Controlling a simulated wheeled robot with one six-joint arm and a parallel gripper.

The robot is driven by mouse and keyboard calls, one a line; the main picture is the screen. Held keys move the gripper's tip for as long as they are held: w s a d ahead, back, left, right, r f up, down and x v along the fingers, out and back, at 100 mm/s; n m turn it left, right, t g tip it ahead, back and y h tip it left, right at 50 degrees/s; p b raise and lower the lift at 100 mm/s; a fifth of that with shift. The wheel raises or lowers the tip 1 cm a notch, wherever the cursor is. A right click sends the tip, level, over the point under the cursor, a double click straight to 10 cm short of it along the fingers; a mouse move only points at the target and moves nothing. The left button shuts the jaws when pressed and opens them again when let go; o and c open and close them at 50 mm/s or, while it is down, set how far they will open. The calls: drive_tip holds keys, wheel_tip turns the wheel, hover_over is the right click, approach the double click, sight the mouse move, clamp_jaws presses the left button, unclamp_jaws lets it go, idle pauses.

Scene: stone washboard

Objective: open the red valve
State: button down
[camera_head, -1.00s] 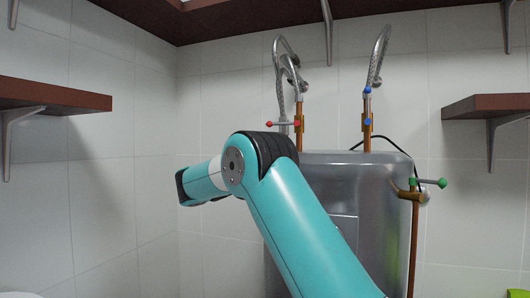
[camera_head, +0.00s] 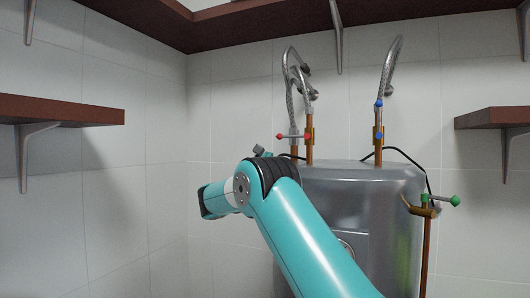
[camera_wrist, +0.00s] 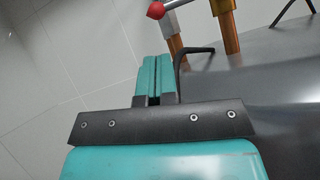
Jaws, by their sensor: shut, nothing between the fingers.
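The red valve (camera_head: 293,136) is a thin grey crossbar with red ball ends on a copper pipe, above the left back of the metal tank in the head view. In the wrist view, one red ball (camera_wrist: 155,11) and part of its grey bar show at the top, beyond the fingertips. My gripper (camera_wrist: 154,62) has two turquoise fingers pressed together with nothing between them. It points toward the valve, with its tips apart from and below the red ball in the picture. In the head view my arm hides most of the gripper.
The metal tank (camera_head: 385,215) stands at the right, close to my arm. A blue valve (camera_head: 379,120) is on another copper pipe, and a green valve (camera_head: 442,200) is on the tank's right side. A black cable (camera_wrist: 178,68) runs near the fingers. A wooden shelf (camera_head: 60,110) is at left.

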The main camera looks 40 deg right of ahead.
sight(292, 136)
drive_tip(key=p+x, duration=0.5)
drive_tip(key=x, duration=0.1)
drive_tip(key=shift+d+r, duration=0.2)
drive_tip(key=shift+d, duration=0.15)
drive_tip(key=shift+w, duration=0.1)
drive_tip(key=shift+r, duration=0.1)
